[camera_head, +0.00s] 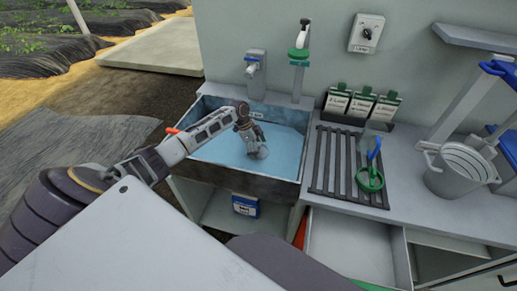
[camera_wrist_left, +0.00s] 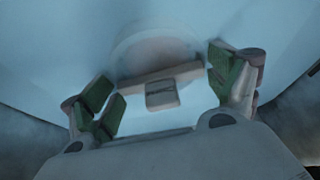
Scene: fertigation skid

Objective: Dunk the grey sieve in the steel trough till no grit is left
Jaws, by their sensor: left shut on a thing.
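The steel trough (camera_head: 290,180) holds blue water. My left gripper (camera_head: 257,147) reaches down into it from the left, at about the middle of the trough. In the left wrist view, my gripper's green-padded fingers (camera_wrist_left: 165,92) stand on either side of a pale bar with a short tab, part of the grey sieve (camera_wrist_left: 161,94). My gripper is shut on it. The round part of the sieve shows blurred under the water, with a brownish patch in it that looks like grit. In the head view the sieve is mostly hidden by my gripper. My right gripper is not in view.
An open drawer (camera_head: 350,245) juts out below.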

